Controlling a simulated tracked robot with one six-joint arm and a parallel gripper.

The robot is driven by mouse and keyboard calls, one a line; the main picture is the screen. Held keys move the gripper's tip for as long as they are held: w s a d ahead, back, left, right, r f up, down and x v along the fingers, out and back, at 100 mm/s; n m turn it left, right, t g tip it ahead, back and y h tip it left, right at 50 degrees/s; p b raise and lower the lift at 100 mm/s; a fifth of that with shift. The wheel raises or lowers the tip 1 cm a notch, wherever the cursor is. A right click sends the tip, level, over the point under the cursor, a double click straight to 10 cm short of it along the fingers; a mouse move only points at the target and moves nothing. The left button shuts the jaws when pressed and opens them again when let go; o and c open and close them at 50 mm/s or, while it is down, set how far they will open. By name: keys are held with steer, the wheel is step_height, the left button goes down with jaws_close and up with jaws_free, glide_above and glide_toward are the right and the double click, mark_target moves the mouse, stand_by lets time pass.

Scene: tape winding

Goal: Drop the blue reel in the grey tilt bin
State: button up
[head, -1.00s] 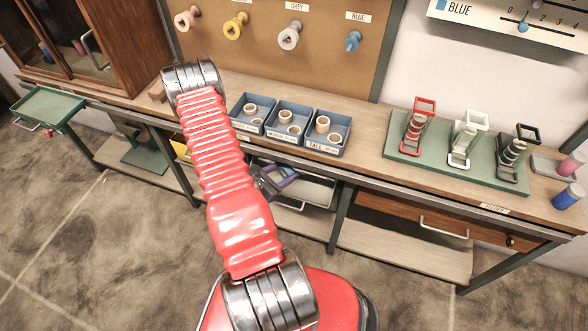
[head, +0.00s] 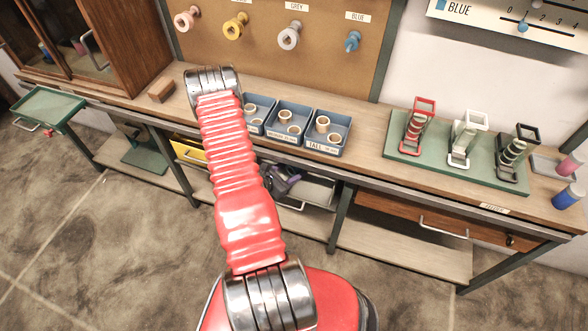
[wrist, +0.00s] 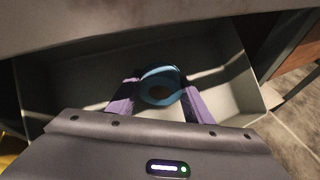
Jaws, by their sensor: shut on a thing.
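In the wrist view, my gripper (wrist: 158,98) has its purple fingers on either side of the blue reel (wrist: 160,72), a ring with a dark hole. It is shut on the reel. The open grey tilt bin (wrist: 228,102) lies behind and around the reel in that view; I cannot tell how deep the reel is in it. In the head view, the grey bin (head: 318,192) is under the bench, and my gripper (head: 288,183) is at its left part, partly hidden by my red arm. The reel is not clear there.
The bench edge (wrist: 130,25) runs close above the bin. A yellow bin (head: 188,151) is to its left, a wooden drawer (head: 400,215) to its right. Blue trays (head: 291,119) with rings stand on the bench. A blue piece (head: 353,41) hangs on the board.

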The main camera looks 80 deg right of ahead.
steer(key=shift+f, duration=0.35)
steer(key=shift+f, duration=0.7)
steer(key=o, duration=1.1)
steer(key=shift+r, duration=0.1)
steer(key=shift+r, duration=0.1)
steer(key=shift+r, duration=0.5)
steer(key=v, duration=1.2)
